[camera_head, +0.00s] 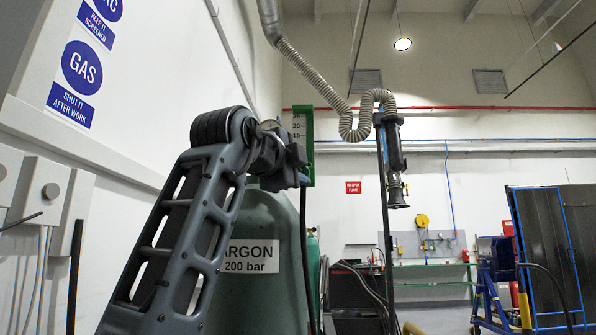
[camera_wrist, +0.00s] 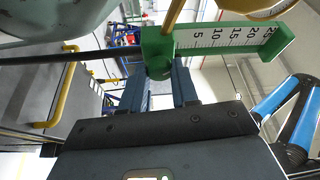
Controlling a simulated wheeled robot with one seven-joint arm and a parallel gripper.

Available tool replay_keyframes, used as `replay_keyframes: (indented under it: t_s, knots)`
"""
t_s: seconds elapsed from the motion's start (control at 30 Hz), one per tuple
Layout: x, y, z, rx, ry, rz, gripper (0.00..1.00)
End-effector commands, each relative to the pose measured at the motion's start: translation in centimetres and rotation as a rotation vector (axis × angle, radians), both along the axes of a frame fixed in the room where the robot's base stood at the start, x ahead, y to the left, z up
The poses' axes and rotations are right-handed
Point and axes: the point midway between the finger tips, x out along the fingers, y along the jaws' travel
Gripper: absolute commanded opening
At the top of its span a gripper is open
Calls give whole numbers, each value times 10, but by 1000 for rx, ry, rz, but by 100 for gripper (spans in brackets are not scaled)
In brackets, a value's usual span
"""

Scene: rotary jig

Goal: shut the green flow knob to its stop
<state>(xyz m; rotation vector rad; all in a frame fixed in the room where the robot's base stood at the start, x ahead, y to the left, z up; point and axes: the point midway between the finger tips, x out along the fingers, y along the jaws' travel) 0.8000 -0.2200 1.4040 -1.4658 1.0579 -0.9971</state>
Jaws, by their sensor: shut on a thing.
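The green flow knob (camera_wrist: 158,67) shows in the wrist view at the left end of the green flow meter (camera_wrist: 225,40), whose white scale is marked 5 to 25. My gripper (camera_wrist: 160,80) is shut on the knob, with one blue-grey finger on each side of it. In the head view, the upper part of the flow meter (camera_head: 309,140) stands upright behind my gripper (camera_head: 292,165). The knob is hidden there by the gripper. I cannot tell how far the knob is turned or whether it is at its stop.
A green gas cylinder (camera_head: 250,258) labelled ARGON stands just behind and below my arm. A dark hose (camera_head: 304,240) hangs beside it. A fume extraction arm (camera_head: 390,140) hangs to the right. A yellow rail (camera_wrist: 62,92) shows in the wrist view.

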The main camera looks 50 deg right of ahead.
Motion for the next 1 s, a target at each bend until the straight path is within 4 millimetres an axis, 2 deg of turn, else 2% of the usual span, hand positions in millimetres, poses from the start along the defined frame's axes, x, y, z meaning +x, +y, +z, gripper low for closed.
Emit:
replay_keyframes:
  t_s: [0.5,1.0]
  knots:
    - [0,0,4,271,-343,-1,0]
    - [-1,-1,4,373,-473,-1,0]
